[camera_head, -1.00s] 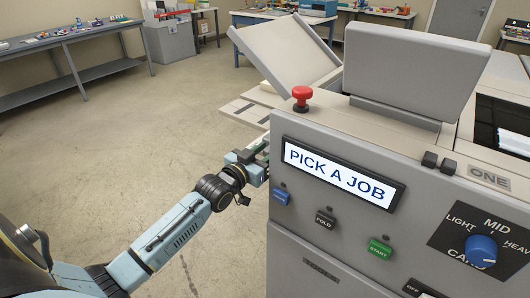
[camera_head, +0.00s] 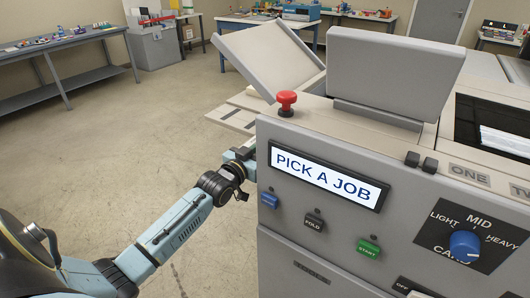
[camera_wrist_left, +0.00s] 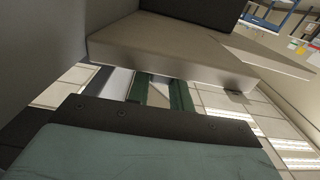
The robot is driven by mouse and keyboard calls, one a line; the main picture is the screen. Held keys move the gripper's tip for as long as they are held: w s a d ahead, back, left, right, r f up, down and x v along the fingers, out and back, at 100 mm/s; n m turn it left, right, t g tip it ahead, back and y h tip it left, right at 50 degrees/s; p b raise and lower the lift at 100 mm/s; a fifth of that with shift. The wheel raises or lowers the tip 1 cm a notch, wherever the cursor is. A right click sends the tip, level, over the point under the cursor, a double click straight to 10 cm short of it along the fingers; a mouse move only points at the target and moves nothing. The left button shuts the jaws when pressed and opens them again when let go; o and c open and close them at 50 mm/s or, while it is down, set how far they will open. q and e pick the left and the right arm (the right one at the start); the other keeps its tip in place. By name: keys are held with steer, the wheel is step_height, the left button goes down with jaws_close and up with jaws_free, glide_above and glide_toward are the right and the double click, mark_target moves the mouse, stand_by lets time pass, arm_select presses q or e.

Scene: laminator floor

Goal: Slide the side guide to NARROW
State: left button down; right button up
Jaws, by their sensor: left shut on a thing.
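My left gripper (camera_head: 246,155) is at the left side of the grey machine, low beside its feed end. Its fingertips are mostly hidden behind the machine's corner in the head view. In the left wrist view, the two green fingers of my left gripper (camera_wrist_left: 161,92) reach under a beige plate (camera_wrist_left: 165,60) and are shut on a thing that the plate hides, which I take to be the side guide. The guide's scale and NARROW mark do not show. My right gripper is in neither view.
A tilted tray (camera_head: 268,60) stands above. The floor at left is clear; a bench (camera_head: 65,45) stands behind.

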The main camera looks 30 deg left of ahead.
arm_select(q)
steer(key=c, duration=1.2)
jaws_free()
steer(key=shift+w, duration=0.15)
steer(key=shift+c, duration=0.2)
steer(key=s+p, duration=0.1)
steer(key=s, duration=1.2)
steer(key=shift+s, duration=0.25)
